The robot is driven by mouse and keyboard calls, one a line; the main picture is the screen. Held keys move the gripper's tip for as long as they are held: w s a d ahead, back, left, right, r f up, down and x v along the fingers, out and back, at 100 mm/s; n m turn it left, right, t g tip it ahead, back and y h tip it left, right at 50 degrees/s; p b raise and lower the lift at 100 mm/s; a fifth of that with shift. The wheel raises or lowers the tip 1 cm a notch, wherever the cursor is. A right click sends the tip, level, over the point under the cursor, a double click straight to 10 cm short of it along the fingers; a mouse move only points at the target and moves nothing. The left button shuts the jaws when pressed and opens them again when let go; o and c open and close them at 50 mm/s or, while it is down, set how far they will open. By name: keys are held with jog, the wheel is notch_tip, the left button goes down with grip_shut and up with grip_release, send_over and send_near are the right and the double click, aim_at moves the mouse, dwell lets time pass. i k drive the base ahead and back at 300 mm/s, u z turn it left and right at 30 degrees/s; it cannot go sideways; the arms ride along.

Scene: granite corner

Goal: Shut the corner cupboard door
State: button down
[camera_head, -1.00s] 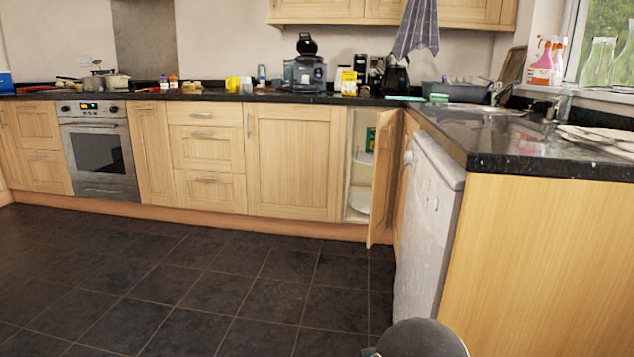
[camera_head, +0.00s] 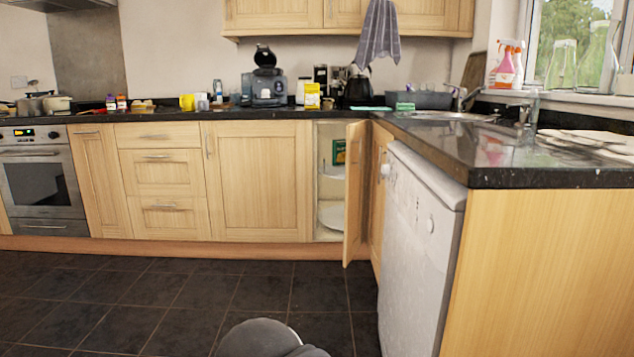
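The corner cupboard door (camera_head: 354,193) is a light wood panel. It stands open, swung out into the room, and shows nearly edge-on at the right of its opening. Inside the corner cupboard (camera_head: 329,187) are pale round shelves and a green box (camera_head: 339,151). A dark grey rounded part of my own body shows at the bottom edge of the picture. My gripper is not in view.
A white dishwasher (camera_head: 417,240) and a wood end panel (camera_head: 545,270) stand to the right under the black worktop (camera_head: 500,160). Closed drawers (camera_head: 160,180) and an oven (camera_head: 42,180) are at left. The dark tiled floor (camera_head: 170,300) is clear.

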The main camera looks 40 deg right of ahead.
aim_at(357, 136)
jog(key=z, duration=0.25)
jog(key=i, duration=1.3)
jog(key=z, duration=1.6)
jog(key=i, duration=0.7)
jog(key=z, duration=0.7)
